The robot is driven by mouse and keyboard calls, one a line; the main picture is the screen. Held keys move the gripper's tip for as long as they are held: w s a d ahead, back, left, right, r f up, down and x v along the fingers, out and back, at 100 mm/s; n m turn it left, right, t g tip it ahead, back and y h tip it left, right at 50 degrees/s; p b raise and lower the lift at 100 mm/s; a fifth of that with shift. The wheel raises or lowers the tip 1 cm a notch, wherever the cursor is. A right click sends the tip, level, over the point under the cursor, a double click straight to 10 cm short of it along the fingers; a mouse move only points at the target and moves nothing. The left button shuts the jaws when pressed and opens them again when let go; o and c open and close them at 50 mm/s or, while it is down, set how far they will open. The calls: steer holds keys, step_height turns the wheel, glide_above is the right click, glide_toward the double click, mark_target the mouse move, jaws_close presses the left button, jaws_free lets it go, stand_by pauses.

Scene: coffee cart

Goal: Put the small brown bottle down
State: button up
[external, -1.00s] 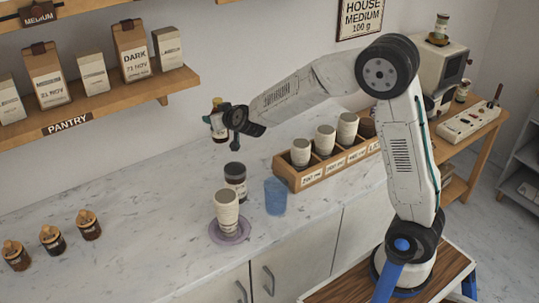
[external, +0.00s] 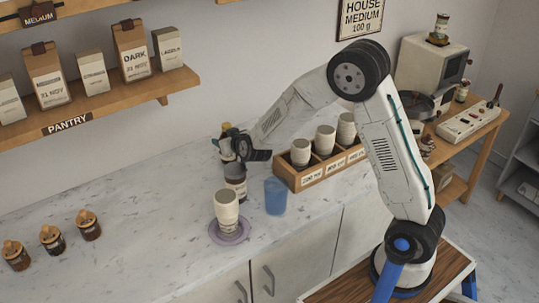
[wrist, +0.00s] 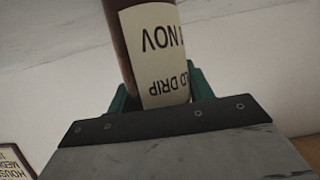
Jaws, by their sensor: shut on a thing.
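The small brown bottle (external: 226,145) is held in my gripper (external: 232,149), upright or nearly so, over the counter behind the dark-lidded jar. In the wrist view the bottle (wrist: 158,50) stands between the green fingers of my gripper (wrist: 160,92), with its cream label upside down and reading "DRIP" and "NOV". The gripper is shut on it. The fingers and wrist hide part of the bottle in the external view, and I cannot tell how far its base is from the counter.
A dark-lidded jar (external: 236,187) stands just below my gripper, its top partly covered. Near it are stacked pale cups on a purple saucer (external: 230,239) and a blue cup (external: 275,196). A wooden cup rack (external: 327,168) is right. The counter's left middle (external: 150,190) is clear.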

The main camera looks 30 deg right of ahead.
steer(key=shift+r, duration=0.1)
steer(key=o, duration=1.3)
steer(key=shift+f, duration=0.2)
steer(key=shift+r, duration=0.1)
